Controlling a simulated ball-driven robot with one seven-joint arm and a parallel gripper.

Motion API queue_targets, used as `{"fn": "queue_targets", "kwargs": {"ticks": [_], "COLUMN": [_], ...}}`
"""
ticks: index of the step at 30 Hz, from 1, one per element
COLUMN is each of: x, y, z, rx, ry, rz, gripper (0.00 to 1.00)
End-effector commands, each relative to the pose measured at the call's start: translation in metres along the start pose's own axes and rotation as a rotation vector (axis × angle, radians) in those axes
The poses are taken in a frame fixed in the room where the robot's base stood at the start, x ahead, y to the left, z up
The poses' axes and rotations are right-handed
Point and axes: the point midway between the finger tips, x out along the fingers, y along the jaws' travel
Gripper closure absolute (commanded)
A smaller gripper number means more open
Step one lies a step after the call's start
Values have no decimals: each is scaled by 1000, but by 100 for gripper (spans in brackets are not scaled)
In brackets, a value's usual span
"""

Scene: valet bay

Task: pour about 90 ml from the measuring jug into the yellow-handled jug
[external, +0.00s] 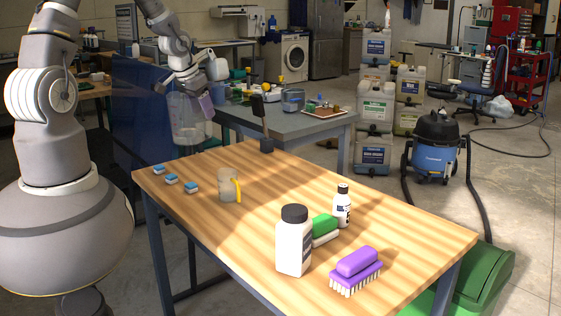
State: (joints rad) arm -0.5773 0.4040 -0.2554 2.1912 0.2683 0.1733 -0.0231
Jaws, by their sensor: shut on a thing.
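The yellow-handled jug (226,188) stands upright on the wooden table, left of the middle, with its yellow handle on the right. It is greyish and see-through; I cannot tell what is in it. My gripper (199,92) is above the table's far left side, shut on the measuring jug (184,120). The measuring jug is large and clear, with a purple part at its right that looks like its handle. It is held up, roughly upright, behind and to the left of the yellow-handled jug, apart from it. Its liquid level is too faint to read.
Blue-and-white blocks (171,179) lie at the table's left. A white bottle with a dark cap (294,244), a green-and-white sponge (323,231), a small white bottle (342,206) and a purple brush (356,270) stand nearer. A dark upright tool (262,122) stands at the far edge.

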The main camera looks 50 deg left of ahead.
Motion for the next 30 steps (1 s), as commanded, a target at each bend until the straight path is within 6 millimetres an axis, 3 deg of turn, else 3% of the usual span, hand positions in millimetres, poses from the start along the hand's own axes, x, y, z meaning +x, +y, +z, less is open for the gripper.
{"fn": "queue_targets", "kwargs": {"ticks": [8, 14, 19, 24, 30], "x": [28, 55, 70, 70, 63], "y": [20, 49, 95, 152, 201], "z": [-32, -64, -101, -133, -151], "rx": [-163, -332, -470, -553, -589], "ry": [-7, -10, -12, -15, -18], "rz": [-69, -137, -192, -222, -233], "gripper": [97, 97, 97, 97, 97]}}
